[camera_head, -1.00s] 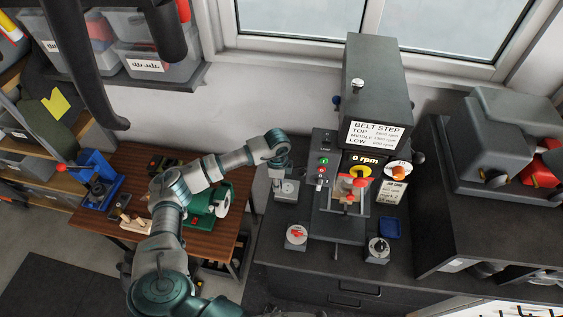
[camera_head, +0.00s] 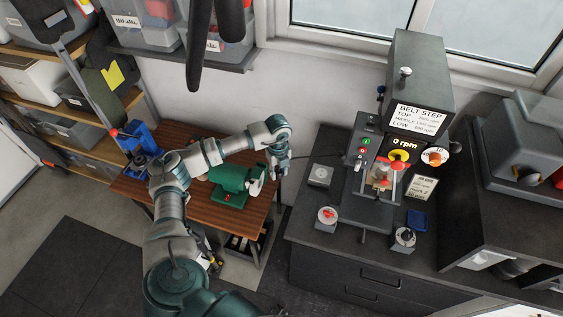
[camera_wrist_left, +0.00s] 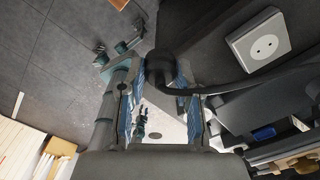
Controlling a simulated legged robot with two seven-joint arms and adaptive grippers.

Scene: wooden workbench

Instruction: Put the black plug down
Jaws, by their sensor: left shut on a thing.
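My left gripper (camera_head: 280,168) is shut on the black plug. It is in the air at the left edge of the dark bench, left of a grey wall socket box (camera_head: 320,175). In the left wrist view the black plug (camera_wrist_left: 160,64) shows at the tips of my left gripper (camera_wrist_left: 161,88), with its black cable running off to the right. The socket box (camera_wrist_left: 262,43) lies apart from the plug there, its face with two holes bare. In the head view the plug is mostly hidden by the gripper. My right gripper is not in view.
A drill press (camera_head: 415,90) stands on the dark bench (camera_head: 310,225). A red-switch box (camera_head: 327,217), a knob box (camera_head: 403,238) and a blue tray (camera_head: 418,219) are around its base. A wooden table (camera_head: 190,205) with a green machine (camera_head: 233,183) is left, across a gap.

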